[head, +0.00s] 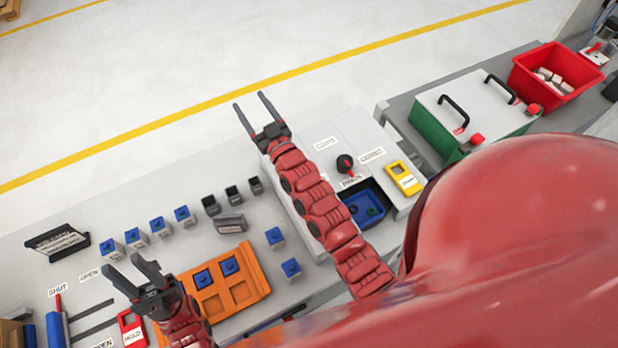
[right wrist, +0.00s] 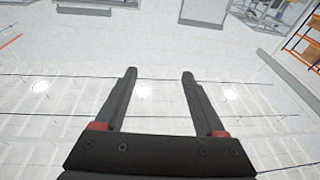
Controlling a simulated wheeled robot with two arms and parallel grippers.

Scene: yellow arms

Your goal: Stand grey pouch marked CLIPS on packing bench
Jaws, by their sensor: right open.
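My left gripper (head: 122,263) is open and empty over the left part of the bench, near the blue-topped blocks. My right gripper (head: 249,99) is open and empty beyond the bench's far edge, above the floor.
An orange tray (head: 258,288) holds blue-topped blocks. Several dark open cups (head: 211,206) stand behind it. A white panel with a knob (head: 345,164), a blue bin (head: 364,208), a green case (head: 435,125) and a red bin (head: 522,82) lie right.

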